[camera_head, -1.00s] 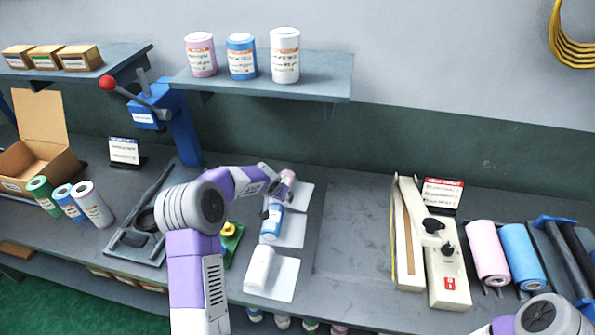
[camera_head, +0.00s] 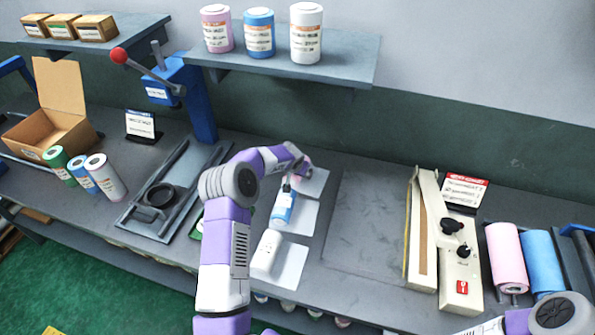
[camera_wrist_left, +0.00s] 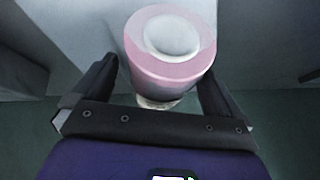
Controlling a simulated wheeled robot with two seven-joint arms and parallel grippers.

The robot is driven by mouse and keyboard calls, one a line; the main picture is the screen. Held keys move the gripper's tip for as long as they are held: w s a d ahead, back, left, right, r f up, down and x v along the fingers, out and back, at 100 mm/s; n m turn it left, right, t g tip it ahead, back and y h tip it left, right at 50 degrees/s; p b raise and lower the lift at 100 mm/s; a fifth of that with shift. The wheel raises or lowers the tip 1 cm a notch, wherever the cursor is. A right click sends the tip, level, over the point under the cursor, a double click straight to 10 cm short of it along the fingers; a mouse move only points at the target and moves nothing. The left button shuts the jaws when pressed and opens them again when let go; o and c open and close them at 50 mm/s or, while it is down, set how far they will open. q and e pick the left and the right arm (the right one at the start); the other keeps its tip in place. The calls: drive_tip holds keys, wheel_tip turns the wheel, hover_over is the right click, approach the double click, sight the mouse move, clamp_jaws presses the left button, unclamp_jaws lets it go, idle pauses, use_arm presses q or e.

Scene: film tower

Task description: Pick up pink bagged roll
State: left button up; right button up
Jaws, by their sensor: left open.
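The pink bagged roll (camera_wrist_left: 168,68) fills the upper middle of the left wrist view, with a pale round end facing the camera. My left gripper (camera_wrist_left: 158,72) is open, with one dark finger on each side of the roll. I cannot tell whether the fingers touch it. In the head view only a bit of the pink roll (camera_head: 306,164) shows, at the far end of a row on white sheets; my left arm hides most of it. My right gripper is out of view.
Nearer in the row are a blue roll (camera_head: 283,207) and a white roll (camera_head: 266,250). A grey board (camera_head: 371,230) lies bare to the right, beside a cream sealer (camera_head: 459,262). A shelf (camera_head: 345,67) with several canisters overhangs the bench at the back.

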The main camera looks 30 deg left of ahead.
use_arm(q)
drive_tip(key=shift+r, duration=0.1)
drive_tip(key=c, duration=1.3)
